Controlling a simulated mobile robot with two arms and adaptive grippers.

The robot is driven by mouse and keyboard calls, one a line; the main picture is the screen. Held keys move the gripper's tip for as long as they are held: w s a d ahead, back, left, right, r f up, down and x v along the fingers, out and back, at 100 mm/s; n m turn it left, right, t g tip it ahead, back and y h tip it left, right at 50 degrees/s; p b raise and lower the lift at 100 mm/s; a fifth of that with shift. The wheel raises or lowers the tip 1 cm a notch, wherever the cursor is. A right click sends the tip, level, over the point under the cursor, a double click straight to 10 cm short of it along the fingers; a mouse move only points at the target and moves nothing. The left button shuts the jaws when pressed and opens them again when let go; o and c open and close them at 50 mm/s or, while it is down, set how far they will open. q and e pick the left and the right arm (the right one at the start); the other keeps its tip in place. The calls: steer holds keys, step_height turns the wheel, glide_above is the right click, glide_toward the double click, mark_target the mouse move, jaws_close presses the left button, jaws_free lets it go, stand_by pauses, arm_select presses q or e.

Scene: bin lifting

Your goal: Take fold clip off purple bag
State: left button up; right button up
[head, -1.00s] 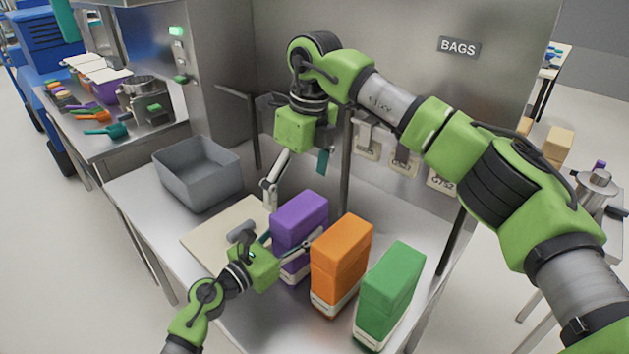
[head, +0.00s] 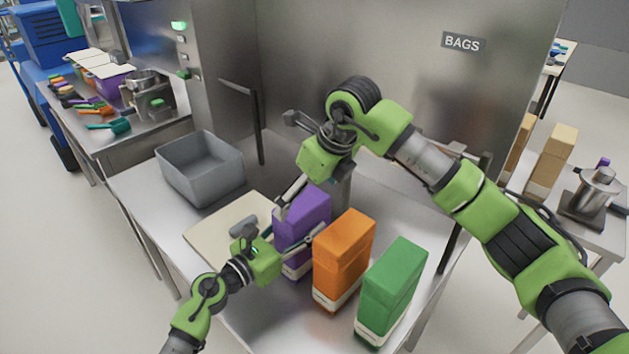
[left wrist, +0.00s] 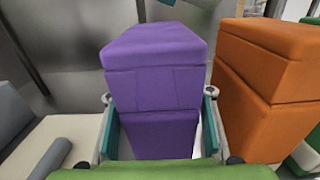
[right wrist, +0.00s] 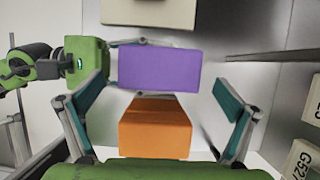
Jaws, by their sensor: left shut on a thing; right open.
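The purple bag (head: 303,212) stands upright on the steel table, and its folded top shows in the left wrist view (left wrist: 153,46). My left gripper (left wrist: 160,112) is shut on it, with a finger on each side of its body below the fold. My right gripper (head: 312,196) is open, at the top of the bag. In the right wrist view the purple top (right wrist: 159,69) lies between the spread fingers, with no visible grip on it. I cannot make out a fold clip in any view.
An orange bag (head: 342,255) stands close beside the purple one, with a green bag (head: 392,285) beyond it. A cream board (head: 215,232) lies left of the purple bag. A grey bin (head: 200,170) stands at the back left.

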mark_target(303, 203)
steer(key=shift+x, duration=2.3)
steer(key=c, duration=1.2)
steer(key=shift+o, duration=0.2)
steer(key=shift+r, duration=0.15)
steer(key=shift+r, duration=0.9)
steer(key=shift+r, duration=0.1)
steer(key=shift+r, duration=1.95)
arm_select(q)
steer(key=o, duration=1.7)
